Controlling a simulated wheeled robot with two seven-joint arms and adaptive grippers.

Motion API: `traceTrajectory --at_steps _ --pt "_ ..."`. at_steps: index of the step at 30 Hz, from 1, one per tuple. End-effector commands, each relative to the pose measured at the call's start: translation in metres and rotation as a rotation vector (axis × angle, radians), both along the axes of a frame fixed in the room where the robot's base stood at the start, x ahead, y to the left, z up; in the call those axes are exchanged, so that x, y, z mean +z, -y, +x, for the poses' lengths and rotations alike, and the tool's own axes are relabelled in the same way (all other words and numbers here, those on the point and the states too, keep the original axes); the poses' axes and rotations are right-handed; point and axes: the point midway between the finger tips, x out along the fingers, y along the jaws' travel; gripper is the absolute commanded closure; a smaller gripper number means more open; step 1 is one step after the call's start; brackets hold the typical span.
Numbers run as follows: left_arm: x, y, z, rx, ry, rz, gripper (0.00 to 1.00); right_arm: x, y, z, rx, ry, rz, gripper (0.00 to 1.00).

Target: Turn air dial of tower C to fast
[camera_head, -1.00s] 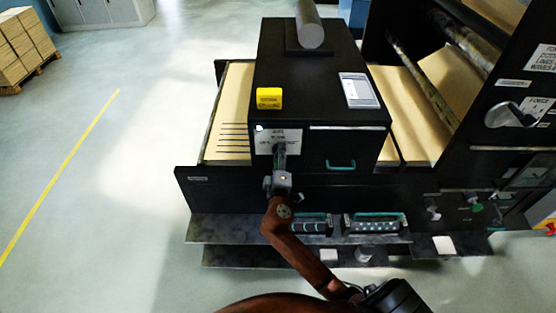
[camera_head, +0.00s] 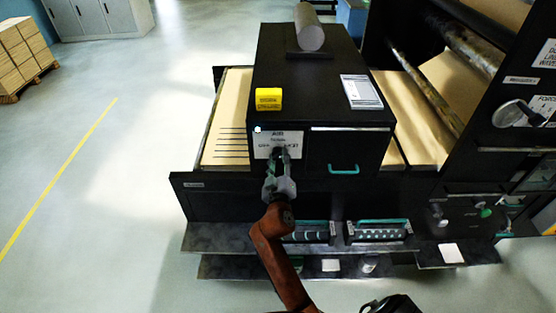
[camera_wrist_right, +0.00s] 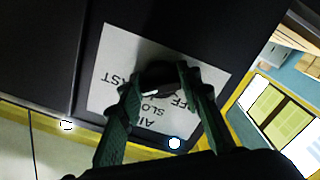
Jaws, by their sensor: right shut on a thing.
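The air dial (camera_wrist_right: 158,76) is a dark round knob on a white label plate (camera_wrist_right: 113,59) that reads AIR, OFF, SLOW and FAST, upside down in the wrist view. The plate (camera_head: 266,139) also shows in the head view, on the front of the black tower (camera_head: 318,80). My right gripper (camera_head: 280,155) is at the plate's lower part, its green fingers closed around the dial from both sides. It also shows in the wrist view (camera_wrist_right: 162,84). A pale mark shows on the dial; its exact setting is hard to read. My left gripper is not in view.
A yellow block (camera_head: 268,99) and a white card (camera_head: 361,91) lie on the tower's top. A teal handle (camera_head: 343,169) is right of the plate. Kraft web (camera_head: 230,120) runs beside the tower. Open floor (camera_head: 110,200) lies to the left.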

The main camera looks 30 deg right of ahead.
Motion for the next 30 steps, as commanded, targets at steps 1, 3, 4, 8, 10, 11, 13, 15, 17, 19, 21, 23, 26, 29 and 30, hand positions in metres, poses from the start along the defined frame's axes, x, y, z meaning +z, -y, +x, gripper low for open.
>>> traceTrajectory --at_steps 1,3,4,8,10,11,13,15,17,19,21,23,26,29,30 --pt "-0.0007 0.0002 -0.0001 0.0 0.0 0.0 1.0 -0.0009 -0.0013 0.0006 0.002 0.002 0.006 0.92" --pt "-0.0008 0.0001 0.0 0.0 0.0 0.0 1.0 -0.0007 -0.0013 0.0007 0.003 0.004 0.009 0.92" --pt "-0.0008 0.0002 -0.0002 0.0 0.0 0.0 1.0 -0.0007 -0.0013 0.0007 0.003 0.005 0.01 0.92" --pt "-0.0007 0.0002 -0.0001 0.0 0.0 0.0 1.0 -0.0005 -0.0013 0.0007 0.003 0.005 0.01 0.92" --pt "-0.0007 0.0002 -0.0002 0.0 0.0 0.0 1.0 -0.0005 -0.0014 0.0008 0.003 0.005 0.01 0.92" --pt "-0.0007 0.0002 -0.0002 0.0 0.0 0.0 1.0 -0.0004 -0.0014 0.0007 0.003 0.005 0.01 0.92" --pt "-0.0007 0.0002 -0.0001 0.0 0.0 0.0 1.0 -0.0005 -0.0014 0.0008 0.003 0.005 0.01 0.92" --pt "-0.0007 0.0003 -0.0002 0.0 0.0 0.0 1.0 -0.0006 -0.0014 0.0007 0.003 0.004 0.009 0.65" --pt "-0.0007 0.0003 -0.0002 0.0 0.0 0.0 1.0 -0.0005 -0.0012 0.0006 0.003 0.004 0.009 0.6" --pt "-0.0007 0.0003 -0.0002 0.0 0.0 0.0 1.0 -0.0004 -0.0008 0.0005 0.002 0.005 0.009 0.56" --pt "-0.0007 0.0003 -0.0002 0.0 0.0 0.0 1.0 -0.0004 -0.0005 0.0003 0.002 0.004 0.009 0.51" --pt "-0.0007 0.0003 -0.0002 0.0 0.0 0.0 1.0 -0.0003 -0.0002 0.0001 0.001 0.004 0.008 0.5" --pt "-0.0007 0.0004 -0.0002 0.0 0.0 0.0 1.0 -0.0003 0.0 0.0 0.001 0.004 0.008 0.5" --pt "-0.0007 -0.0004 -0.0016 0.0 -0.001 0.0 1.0 0.0002 0.0001 0.0 0.0 0.005 0.008 0.5" --pt "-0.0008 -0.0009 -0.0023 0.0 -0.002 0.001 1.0 0.0016 0.0001 0.0 0.001 0.006 0.008 0.5"
